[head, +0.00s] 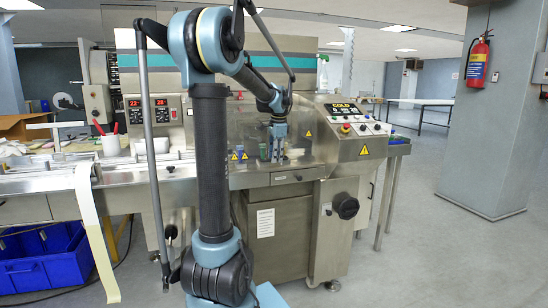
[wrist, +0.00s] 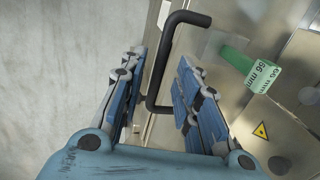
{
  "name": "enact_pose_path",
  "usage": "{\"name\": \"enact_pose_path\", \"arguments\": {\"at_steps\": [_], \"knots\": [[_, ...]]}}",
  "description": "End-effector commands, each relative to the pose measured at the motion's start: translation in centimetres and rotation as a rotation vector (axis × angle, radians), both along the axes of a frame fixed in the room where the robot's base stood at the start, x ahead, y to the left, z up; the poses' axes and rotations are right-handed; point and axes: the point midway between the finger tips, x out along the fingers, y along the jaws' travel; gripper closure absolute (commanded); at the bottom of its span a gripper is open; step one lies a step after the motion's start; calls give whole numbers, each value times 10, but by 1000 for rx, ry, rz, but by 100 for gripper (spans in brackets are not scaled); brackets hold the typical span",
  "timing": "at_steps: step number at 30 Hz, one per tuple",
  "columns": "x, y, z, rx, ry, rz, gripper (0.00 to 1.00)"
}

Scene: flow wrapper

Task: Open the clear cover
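The clear cover (head: 306,112) is a see-through panel on the front of the steel wrapping machine, behind my arm in the head view. It looks closed. In the wrist view a black bar handle (wrist: 158,72), bent at both ends, stands out from the cover. My gripper (head: 278,143) is in front of the cover's lower part. In the wrist view its blue-and-grey fingers (wrist: 160,85) are apart, with the handle between them. I see gaps beside the handle; contact is not clear. The handle is hidden in the head view.
The control panel (head: 352,120) is right of the cover. A blue crate (head: 45,262) is at lower left. The floor at right is clear.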

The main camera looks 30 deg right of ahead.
Motion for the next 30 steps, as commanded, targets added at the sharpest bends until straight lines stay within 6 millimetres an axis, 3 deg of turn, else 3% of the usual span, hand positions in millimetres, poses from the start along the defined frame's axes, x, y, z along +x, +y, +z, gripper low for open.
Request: {"name": "enact_pose_path", "arguments": {"at_steps": [9,13,14,23,30], "knots": [[0,0,-2,0,0,0,70],[0,0,-2,0,0,0,97],[0,0,-2,0,0,0,100],[0,-1,0,1,3,-1,100],[-13,-9,23,10,46,-16,100]]}}
